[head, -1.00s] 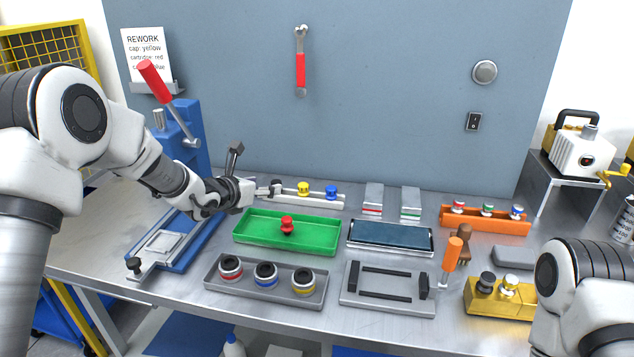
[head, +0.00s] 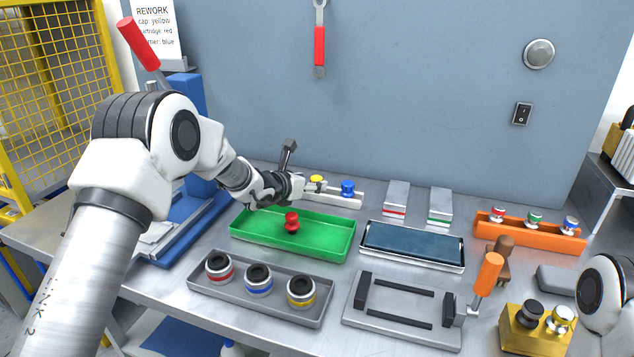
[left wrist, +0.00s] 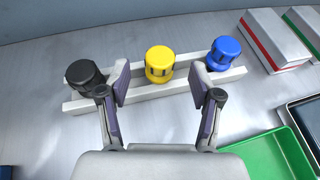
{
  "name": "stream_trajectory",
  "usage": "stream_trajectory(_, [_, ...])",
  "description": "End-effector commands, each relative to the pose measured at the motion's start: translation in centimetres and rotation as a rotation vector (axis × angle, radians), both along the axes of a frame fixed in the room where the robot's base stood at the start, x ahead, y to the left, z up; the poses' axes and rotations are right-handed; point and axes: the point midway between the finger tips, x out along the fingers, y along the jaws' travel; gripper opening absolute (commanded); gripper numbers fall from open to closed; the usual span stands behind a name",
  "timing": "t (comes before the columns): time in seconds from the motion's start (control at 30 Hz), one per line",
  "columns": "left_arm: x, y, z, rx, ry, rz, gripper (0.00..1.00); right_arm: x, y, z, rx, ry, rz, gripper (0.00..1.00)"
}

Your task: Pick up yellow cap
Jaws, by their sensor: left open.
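The yellow cap (left wrist: 160,62) stands on a pale rack (left wrist: 138,92) between a black cap (left wrist: 84,76) and a blue cap (left wrist: 223,53) in the left wrist view. My left gripper (left wrist: 160,84) is open, with one finger on each side of the yellow cap's line and the cap just ahead of and between the fingertips. I cannot tell if they touch it. In the head view the yellow cap (head: 317,179) is partly hidden behind my left gripper (head: 314,187). The black cap is hidden there. My right gripper is out of view.
The green tray (head: 330,246) holding a red cap (head: 292,222) lies just in front of the rack. A grey tray (head: 275,305) of several ringed parts, a dark-topped tray (head: 412,245) and an orange rack (head: 530,236) stand nearby. The blue press (head: 185,100) is at left.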

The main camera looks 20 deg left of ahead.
Motion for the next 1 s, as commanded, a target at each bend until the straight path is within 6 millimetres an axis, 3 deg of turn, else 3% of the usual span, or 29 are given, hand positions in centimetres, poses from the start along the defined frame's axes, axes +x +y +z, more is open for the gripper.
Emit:
stream_trajectory(0.13, [2.1,-0.6,-0.7,0.002,0.0,-0.001,0.64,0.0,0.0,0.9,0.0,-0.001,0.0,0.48])
stream_trajectory(0.37, [2.3,-0.7,-0.9,0.0,0.0,0.0,0.64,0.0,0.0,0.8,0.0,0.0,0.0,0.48])
stream_trajectory(0.5, [2.3,-0.7,-0.9,0.001,0.0,0.0,0.18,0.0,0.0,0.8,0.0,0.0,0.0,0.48])
stream_trajectory(0.53, [2.3,-0.7,-0.9,0.001,0.0,0.0,0.11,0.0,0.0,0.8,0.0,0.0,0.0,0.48])
stream_trajectory(1.0, [2.3,-0.7,-0.2,0.0,0.0,0.0,0.1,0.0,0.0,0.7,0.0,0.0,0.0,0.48])
